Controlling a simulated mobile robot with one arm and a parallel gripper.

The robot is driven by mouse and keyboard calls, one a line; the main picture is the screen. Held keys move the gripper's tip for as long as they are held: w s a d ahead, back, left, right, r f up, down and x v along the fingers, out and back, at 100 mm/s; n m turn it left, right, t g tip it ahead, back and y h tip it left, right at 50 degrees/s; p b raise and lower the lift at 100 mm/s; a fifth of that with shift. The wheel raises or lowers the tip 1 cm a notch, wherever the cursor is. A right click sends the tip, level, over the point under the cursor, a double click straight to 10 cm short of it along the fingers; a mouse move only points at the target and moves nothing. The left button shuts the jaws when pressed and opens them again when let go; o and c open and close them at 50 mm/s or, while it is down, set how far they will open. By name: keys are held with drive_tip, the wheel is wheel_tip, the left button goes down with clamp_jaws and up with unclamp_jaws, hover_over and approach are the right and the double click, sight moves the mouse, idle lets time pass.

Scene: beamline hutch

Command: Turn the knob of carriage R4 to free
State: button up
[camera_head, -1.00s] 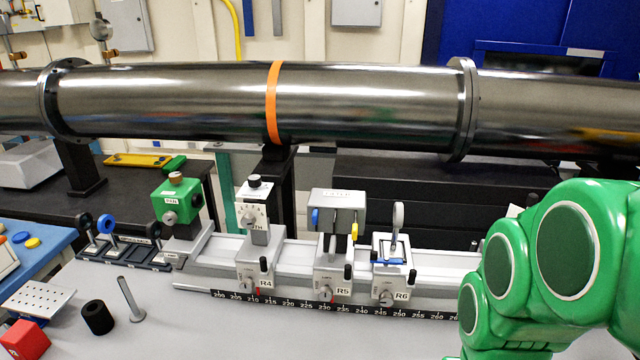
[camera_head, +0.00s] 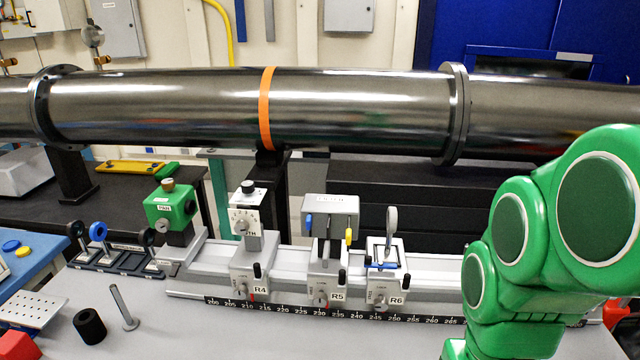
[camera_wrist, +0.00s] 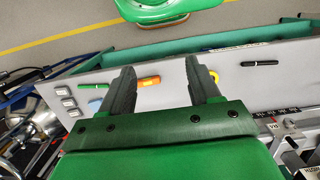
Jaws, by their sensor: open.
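Carriage R4 (camera_head: 250,270) is a light grey block on the rail, left of carriages R5 (camera_head: 326,285) and R6 (camera_head: 384,285). Its small silver knob (camera_head: 242,288) is on the front face, left of the R4 label. The knob's setting is too small to read.
A long steel beam pipe (camera_head: 350,110) crosses above and behind the rail. A scale strip (camera_head: 330,308) runs along the rail's front. A black cylinder (camera_head: 90,326) and a metal post (camera_head: 122,308) stand on the table at left. The tabletop before R4 is clear.

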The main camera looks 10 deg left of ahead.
drive_tip(key=m+t+y, duration=0.1)
drive_tip(key=t+y, duration=0.4)
drive_tip(key=t, duration=0.9)
hover_over(240, 294)
drive_tip(key=s, duration=0.4)
drive_tip(key=s+m+t+h, duration=0.3)
drive_tip(key=s+t+h, duration=0.1)
drive_tip(key=t+h, duration=0.15)
wheel_tip(240, 294, down, 21)
drive_tip(key=shift+y, duration=0.25)
drive_tip(key=shift+w, duration=3.75)
